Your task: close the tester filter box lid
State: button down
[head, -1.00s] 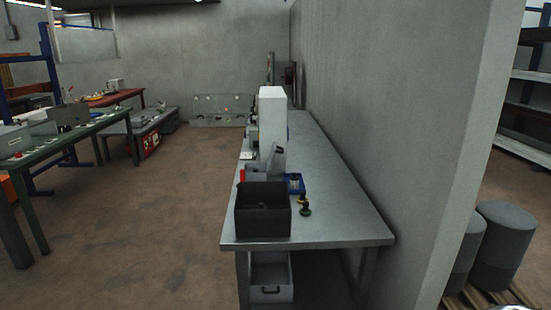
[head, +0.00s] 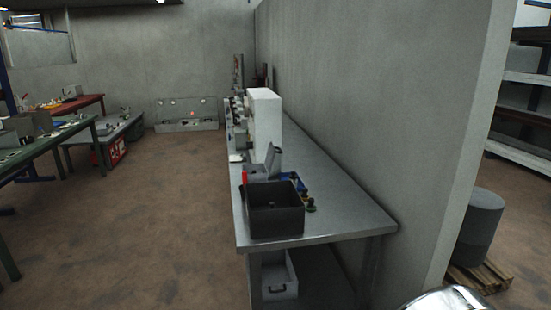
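On the grey metal workbench (head: 345,208) stands a small grey box (head: 256,173) with a raised lid (head: 273,158). It looks like the tester filter box, but it is small and far off, so I cannot be sure. The lid stands up, tilted, on the box's right side. An open dark box (head: 275,222) in front hides part of the grey box. My gripper is not in view.
A tall white unit (head: 264,115) stands behind the grey box. A blue tray (head: 293,180) and small knobs (head: 309,204) lie to the right. A wall runs along the bench's right side. The brown floor (head: 150,230) left of the bench is clear.

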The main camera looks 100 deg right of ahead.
aim_at(270, 157)
jog(key=z, duration=3.25)
jog(key=i, duration=1.35)
jog(key=z, duration=0.1)
